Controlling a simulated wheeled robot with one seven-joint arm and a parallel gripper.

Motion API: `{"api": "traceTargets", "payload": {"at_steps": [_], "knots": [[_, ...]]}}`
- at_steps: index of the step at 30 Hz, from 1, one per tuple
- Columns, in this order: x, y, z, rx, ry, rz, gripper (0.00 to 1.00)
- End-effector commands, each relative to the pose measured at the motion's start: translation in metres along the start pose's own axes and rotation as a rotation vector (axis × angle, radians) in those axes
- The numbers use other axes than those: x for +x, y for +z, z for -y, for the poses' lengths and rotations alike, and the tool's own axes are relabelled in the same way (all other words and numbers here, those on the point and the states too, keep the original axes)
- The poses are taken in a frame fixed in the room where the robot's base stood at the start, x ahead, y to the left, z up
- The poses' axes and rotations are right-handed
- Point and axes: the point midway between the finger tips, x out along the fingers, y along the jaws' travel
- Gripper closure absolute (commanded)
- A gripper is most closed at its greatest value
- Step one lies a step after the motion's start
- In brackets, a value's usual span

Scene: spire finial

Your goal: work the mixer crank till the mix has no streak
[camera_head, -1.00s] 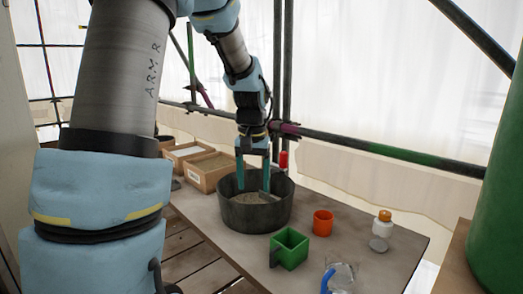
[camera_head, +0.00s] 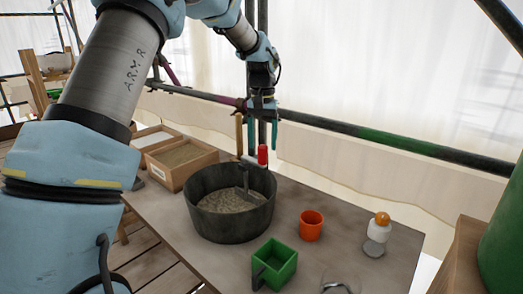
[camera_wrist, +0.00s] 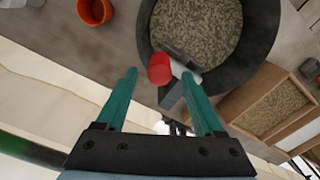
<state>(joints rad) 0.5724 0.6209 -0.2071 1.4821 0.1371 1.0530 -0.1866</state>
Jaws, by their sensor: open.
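The dark round mixing tub (camera_head: 205,222) stands on the table and holds a speckled grey-beige mix (camera_head: 232,200). The mixer crank has a red knob (camera_head: 262,155) at the tub's far rim, with a grey arm and paddle (camera_head: 246,180) reaching into the mix. In the wrist view the red knob (camera_wrist: 159,68) shows ahead of the fingertips, roughly between them in the picture. My gripper (camera_head: 261,148) is open and empty, with teal fingers apart, above and behind the knob. It also shows in the wrist view (camera_wrist: 160,75). I cannot tell whether a finger touches the crank.
An orange cup (camera_head: 311,226), a green square container (camera_head: 274,266) and a white bottle with an orange cap (camera_head: 378,234) stand right of the tub. Wooden boxes of grains (camera_head: 181,160) stand left. A scaffold rail (camera_head: 350,140) runs behind the table.

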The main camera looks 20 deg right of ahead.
Motion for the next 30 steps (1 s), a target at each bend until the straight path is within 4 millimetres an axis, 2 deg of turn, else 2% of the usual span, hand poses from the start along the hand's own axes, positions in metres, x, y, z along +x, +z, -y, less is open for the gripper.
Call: {"api": "traceTargets", "payload": {"at_steps": [3, 9, 19, 30], "knots": [[0.018, 0.001, 0.000, -0.001, 0.000, 0.004, 0.30], [0.038, 0.001, 0.000, -0.001, 0.000, 0.002, 0.30], [0.042, 0.000, 0.001, -0.001, 0.000, 0.000, 0.30], [0.041, 0.000, 0.001, -0.001, 0.000, 0.000, 0.71]]}}
